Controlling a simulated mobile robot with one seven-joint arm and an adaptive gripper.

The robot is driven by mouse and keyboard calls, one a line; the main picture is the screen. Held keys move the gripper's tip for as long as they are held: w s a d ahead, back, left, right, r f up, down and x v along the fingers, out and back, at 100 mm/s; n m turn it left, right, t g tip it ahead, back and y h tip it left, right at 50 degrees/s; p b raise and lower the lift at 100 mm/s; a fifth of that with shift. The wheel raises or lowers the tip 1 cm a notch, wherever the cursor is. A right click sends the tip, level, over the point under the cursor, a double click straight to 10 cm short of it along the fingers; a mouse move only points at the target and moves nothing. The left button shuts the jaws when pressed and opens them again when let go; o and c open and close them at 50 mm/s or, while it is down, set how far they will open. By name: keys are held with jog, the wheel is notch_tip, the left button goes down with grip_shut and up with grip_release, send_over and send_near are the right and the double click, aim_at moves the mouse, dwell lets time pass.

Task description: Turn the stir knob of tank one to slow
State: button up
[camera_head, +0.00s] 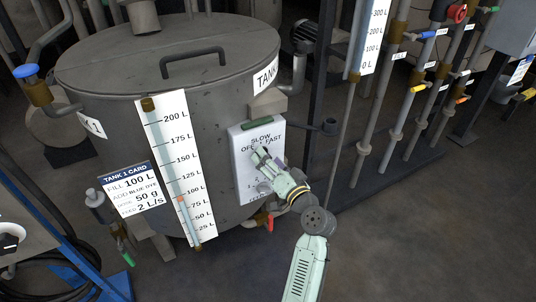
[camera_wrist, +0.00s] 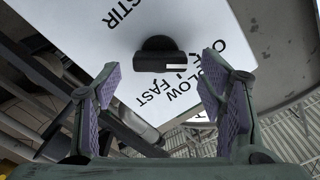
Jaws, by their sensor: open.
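The white stir panel (camera_head: 242,185) is on the front of the grey tank one (camera_head: 110,80), with OFF, SLOW and FAST printed at its top. In the wrist view, the black stir knob (camera_wrist: 160,46) stands out from the panel (camera_wrist: 75,20). A pale mark shows on the knob's bar. I cannot tell for sure which word it points to. My gripper (camera_head: 260,155) is at the panel just below the words and hides the knob in the head view. In the wrist view my gripper (camera_wrist: 160,85) is open, its purple-padded fingers on either side of the knob, apart from it.
A level gauge (camera_head: 165,150) and the tank 1 card (camera_head: 130,190) are left of the panel. A red-handled valve (camera_head: 270,221) sits below it. A dark post and pipes with coloured valves (camera_head: 395,118) stand to the right. The floor at lower right is clear.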

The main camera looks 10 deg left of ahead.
jog(key=shift+x, duration=0.8)
jog(key=shift+c, duration=0.4)
jog(key=c, duration=1.1)
